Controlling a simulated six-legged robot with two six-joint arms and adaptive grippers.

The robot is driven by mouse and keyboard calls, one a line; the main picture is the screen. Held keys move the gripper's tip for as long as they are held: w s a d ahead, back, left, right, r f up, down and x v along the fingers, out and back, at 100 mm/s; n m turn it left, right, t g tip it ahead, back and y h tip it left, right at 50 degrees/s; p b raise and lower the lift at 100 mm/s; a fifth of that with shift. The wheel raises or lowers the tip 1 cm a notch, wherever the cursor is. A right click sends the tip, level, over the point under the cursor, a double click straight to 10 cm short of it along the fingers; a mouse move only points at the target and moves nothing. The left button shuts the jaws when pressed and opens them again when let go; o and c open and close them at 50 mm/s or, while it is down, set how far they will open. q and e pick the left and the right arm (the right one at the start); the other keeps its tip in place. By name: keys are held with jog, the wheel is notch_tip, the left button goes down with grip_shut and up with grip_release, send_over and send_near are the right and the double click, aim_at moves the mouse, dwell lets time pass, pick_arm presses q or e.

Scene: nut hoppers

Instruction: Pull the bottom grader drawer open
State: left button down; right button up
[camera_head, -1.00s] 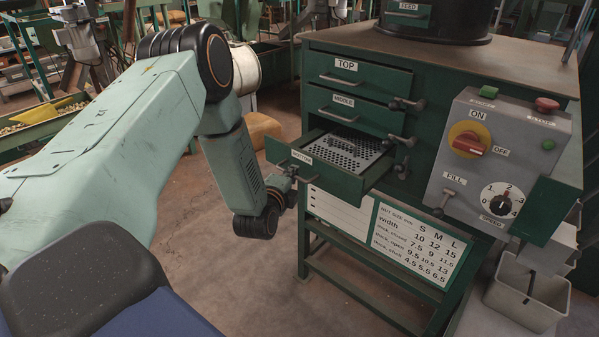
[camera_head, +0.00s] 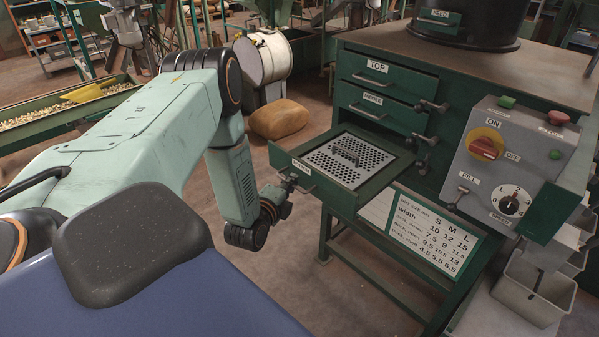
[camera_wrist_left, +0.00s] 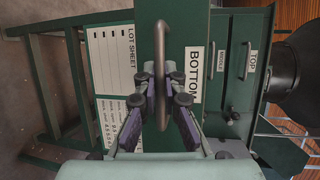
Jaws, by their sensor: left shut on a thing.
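The bottom grader drawer (camera_head: 338,197) is pulled well out of the green cabinet, with a perforated metal plate (camera_head: 372,172) showing inside. My left gripper (camera_head: 288,183) is at the drawer's front. In the left wrist view the drawer front (camera_wrist_left: 180,30) fills the middle, with a "BOTTOM" label (camera_wrist_left: 193,75) beside the vertical bar handle (camera_wrist_left: 164,45). The fingers of my left gripper (camera_wrist_left: 163,102) are closed on the lower part of this handle in that picture. My right gripper is in neither view.
The top drawer (camera_head: 385,82) and middle drawer (camera_head: 385,108) above are closed. Small clamp levers (camera_head: 428,106) stick out beside the drawers. A grey control box (camera_head: 515,160) is at the right, with grey bins (camera_head: 535,290) below. Open floor lies left of the cabinet.

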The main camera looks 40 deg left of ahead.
pick_arm(q)
jog(key=s, duration=0.1)
jog(key=s+p, duration=0.1)
jog(key=s, duration=0.1)
jog(key=s+p, duration=0.1)
jog(key=s, duration=0.1)
jog(key=shift+a, duration=0.25)
jog(key=shift+w, duration=0.1)
jog(key=c, duration=1.4)
grip_release()
jog(key=shift+c, duration=0.2)
jog(key=shift+d, duration=0.1)
jog(key=v, duration=1.2)
